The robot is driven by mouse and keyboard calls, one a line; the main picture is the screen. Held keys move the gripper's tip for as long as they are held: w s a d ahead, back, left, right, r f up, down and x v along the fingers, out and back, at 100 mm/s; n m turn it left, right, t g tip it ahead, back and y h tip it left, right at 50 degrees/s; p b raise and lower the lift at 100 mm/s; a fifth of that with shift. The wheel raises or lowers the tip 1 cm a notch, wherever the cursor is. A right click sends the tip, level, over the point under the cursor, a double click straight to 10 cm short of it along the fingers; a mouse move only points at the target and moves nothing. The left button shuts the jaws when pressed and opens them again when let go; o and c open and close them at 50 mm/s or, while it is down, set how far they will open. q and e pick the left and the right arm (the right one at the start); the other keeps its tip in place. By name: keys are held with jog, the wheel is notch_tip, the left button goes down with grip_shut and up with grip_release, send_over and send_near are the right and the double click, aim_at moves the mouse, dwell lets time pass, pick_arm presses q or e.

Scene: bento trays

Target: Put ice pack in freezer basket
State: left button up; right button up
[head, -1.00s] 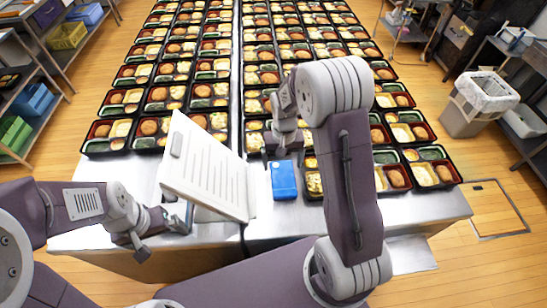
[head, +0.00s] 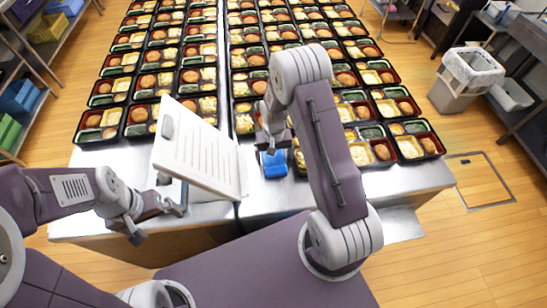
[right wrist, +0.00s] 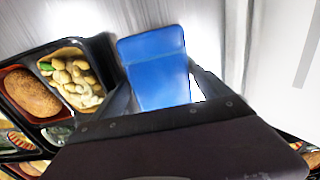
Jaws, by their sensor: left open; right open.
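A blue ice pack (head: 275,166) lies on the near part of the metal counter, partly hidden by my right gripper. In the right wrist view the ice pack (right wrist: 156,68) sits between the two fingers of my right gripper (right wrist: 158,88), which is open around it. In the head view my right gripper (head: 272,146) is right at the pack. My left gripper (head: 162,220) is open and empty at the counter's near edge. I cannot make out for sure which thing is the freezer basket.
A tilted white panel with dark lines (head: 196,158) stands between my grippers, close left of the pack. Filled bento trays (head: 418,147) cover the counter (head: 330,182) behind and to the right. A bin (head: 465,75) and shelves stand beyond.

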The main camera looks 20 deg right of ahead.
jog(key=shift+w, duration=0.15)
jog(key=c, duration=1.7)
notch_tip(320, 180, up, 4)
jog(key=shift+r+b, duration=0.15)
jog(key=shift+b, duration=0.25)
jog(key=s+d+r, duration=0.1)
jog(key=s+r, duration=0.1)
jog(key=s, duration=0.1)
jog(key=s+d+r, duration=0.2)
jog(key=s, duration=0.2)
jog(key=s+d+r+b, duration=0.1)
jog(key=s+d+r, duration=0.1)
jog(key=s, duration=0.1)
jog(key=shift+s+d+r, duration=0.1)
jog(key=shift+s+r, duration=0.2)
jog(key=shift+r, duration=0.05)
